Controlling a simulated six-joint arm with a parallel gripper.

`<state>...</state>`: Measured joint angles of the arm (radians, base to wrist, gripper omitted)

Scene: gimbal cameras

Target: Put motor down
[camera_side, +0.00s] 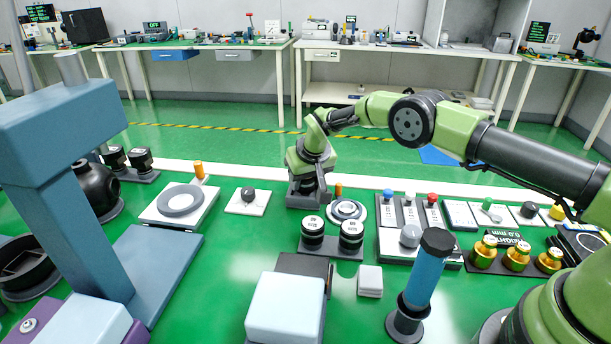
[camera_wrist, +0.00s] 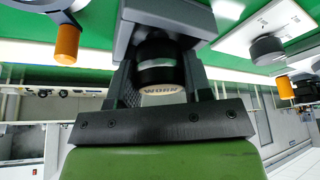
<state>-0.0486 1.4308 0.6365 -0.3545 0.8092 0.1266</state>
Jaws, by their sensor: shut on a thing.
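My gripper (camera_side: 309,186) is low over the green table, near the middle of the side view. In the wrist view my gripper (camera_wrist: 163,72) has its two dark fingers on either side of a motor. The motor (camera_wrist: 160,72) is a black cylinder with a silver band and a pale lettered end face. In the side view the gripper hides most of it. A dark grey block (camera_wrist: 165,12) lies just beyond the motor in the wrist view. I cannot tell whether the motor touches it.
Two black cylinders with white tops (camera_side: 312,226) stand in a dark holder in front of my gripper. A plate with a grey knob (camera_side: 248,200) is to the left. A round dial (camera_side: 346,211) and a switch panel (camera_side: 411,212) are to the right. An orange peg (camera_side: 199,170) stands farther left.

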